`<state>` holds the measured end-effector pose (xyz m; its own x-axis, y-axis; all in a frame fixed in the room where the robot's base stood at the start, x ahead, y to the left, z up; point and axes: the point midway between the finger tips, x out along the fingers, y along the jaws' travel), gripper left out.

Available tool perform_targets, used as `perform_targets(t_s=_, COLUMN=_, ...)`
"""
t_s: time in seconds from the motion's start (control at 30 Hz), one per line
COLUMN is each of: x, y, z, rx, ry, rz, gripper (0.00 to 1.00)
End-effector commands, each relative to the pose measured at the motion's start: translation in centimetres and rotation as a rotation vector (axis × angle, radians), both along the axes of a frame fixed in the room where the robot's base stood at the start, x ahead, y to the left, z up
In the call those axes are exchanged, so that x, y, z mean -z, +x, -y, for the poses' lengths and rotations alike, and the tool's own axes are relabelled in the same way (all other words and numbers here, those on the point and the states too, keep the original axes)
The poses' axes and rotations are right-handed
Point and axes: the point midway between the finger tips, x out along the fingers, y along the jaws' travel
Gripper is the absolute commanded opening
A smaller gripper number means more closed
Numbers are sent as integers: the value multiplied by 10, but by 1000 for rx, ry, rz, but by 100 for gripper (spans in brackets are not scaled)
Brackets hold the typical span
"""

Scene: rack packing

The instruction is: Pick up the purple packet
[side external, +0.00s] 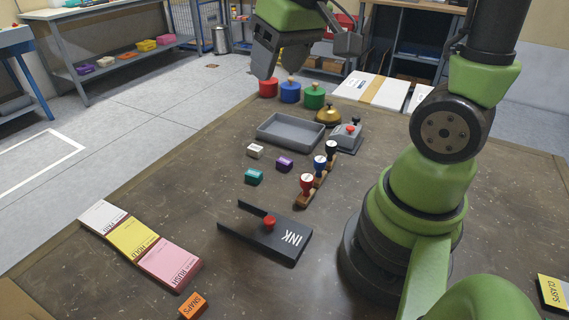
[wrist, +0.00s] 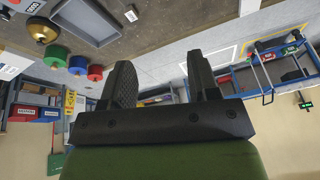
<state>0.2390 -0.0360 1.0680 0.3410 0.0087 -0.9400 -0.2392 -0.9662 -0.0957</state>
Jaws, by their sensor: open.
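The purple packet (side external: 285,163) is a small block lying on the brown table, between a white packet (side external: 255,151) and the stamp rack. A teal packet (side external: 254,177) lies close to it, nearer the front. My gripper (side external: 264,72) is high above the far edge of the table, well away from the purple packet. In the wrist view my gripper (wrist: 160,80) has its two fingers apart with nothing between them. The purple packet is not visible in the wrist view.
A grey tray (side external: 290,131) stands behind the packets. A wooden rack with several stamps (side external: 318,175) is to their right. A black INK holder (side external: 266,236) is in front. Coloured pots (side external: 290,92) and a brass bell (side external: 328,115) stand at the back.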

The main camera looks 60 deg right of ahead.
Motion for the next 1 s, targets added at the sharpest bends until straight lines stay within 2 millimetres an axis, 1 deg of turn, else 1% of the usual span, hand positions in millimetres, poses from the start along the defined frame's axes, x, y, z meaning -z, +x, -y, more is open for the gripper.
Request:
perform_targets(t_s=0.03, x=16, y=11, z=12, rx=-7, ry=-12, rz=-50, gripper=55)
perform_targets(t_s=0.1, x=38, y=22, z=28, rx=-29, ry=-29, rz=-108, gripper=55)
perform_targets(t_s=0.17, x=58, y=31, z=41, rx=-50, ry=-40, rz=-155, gripper=55)
perform_targets(t_s=0.2, x=72, y=35, z=50, rx=-63, ry=-44, rz=-186, gripper=55)
perform_targets(t_s=0.3, x=107, y=40, z=69, rx=-100, ry=-48, rz=-253, gripper=55)
perform_targets(t_s=0.4, x=135, y=41, z=83, rx=-130, ry=-44, rz=-302, gripper=55)
perform_targets(t_s=0.5, x=153, y=39, z=91, rx=-151, ry=-39, rz=-332, gripper=55)
perform_targets(t_s=0.6, x=165, y=39, z=94, rx=-162, ry=-38, rz=-345, gripper=55)
perform_targets(t_s=0.8, x=195, y=38, z=94, rx=-165, ry=-36, rz=-351, gripper=55)
perform_targets(t_s=0.9, x=206, y=38, z=94, rx=-164, ry=-36, rz=-350, gripper=55)
perform_targets(t_s=1.0, x=212, y=38, z=93, rx=-164, ry=-36, rz=-349, gripper=55)
